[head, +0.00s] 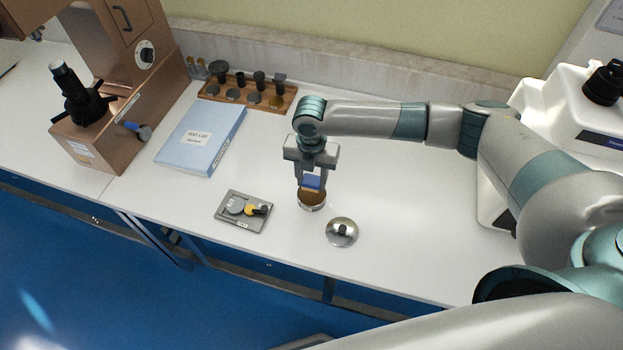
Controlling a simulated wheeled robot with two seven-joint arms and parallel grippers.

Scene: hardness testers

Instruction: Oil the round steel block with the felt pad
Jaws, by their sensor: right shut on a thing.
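The round steel block (235,205) appears as a grey disc on a small dark grey plate (229,220) left of my right gripper. A yellow and black piece (256,209) lies beside it on the plate. My right gripper (311,185) points down and is shut on a small blue-topped piece (312,182), which looks like the felt pad. Directly below it is a round brown-topped dish with a pale rim (313,207). I cannot tell whether the pad touches the dish's brown surface. My left gripper is not in view.
A domed steel lid with a black knob (342,233) lies near the table's front edge. A blue binder (201,138), a wooden rack of tools (247,92) and a copper-coloured tester (123,105) stand left. A white machine (561,115) is at right. The white table (400,200) is clear right of the lid.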

